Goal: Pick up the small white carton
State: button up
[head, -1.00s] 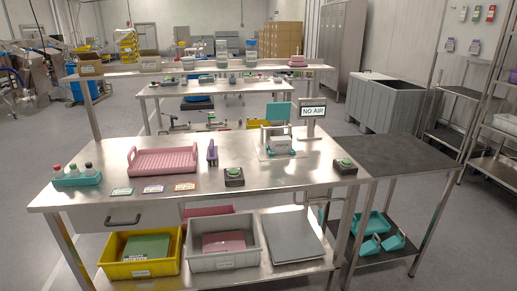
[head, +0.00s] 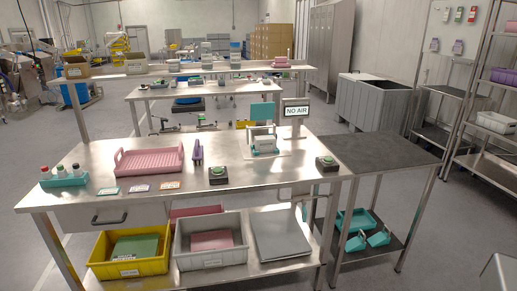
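A small white box-like carton (head: 265,143) sits in a teal fixture (head: 262,153) on the right half of the steel workbench (head: 240,178). A teal panel (head: 262,111) stands upright just behind and above it. The carton is small in the picture, so its fine detail cannot be made out. My gripper does not show in the head view, so I cannot see its fingers or whether it holds anything.
A "NO AIR" sign (head: 297,112) stands behind the fixture. Green-topped button boxes (head: 219,175) and (head: 327,164) flank it. A pink tray (head: 149,160) and teal bottle rack (head: 64,180) stand left. A dark side table (head: 380,150) adjoins the bench.

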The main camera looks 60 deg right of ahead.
aim_at(265, 146)
jog(key=u, duration=0.1)
jog(key=k, duration=1.6)
jog(key=z, duration=0.5)
jog(key=i, duration=1)
jog(key=u, duration=0.05)
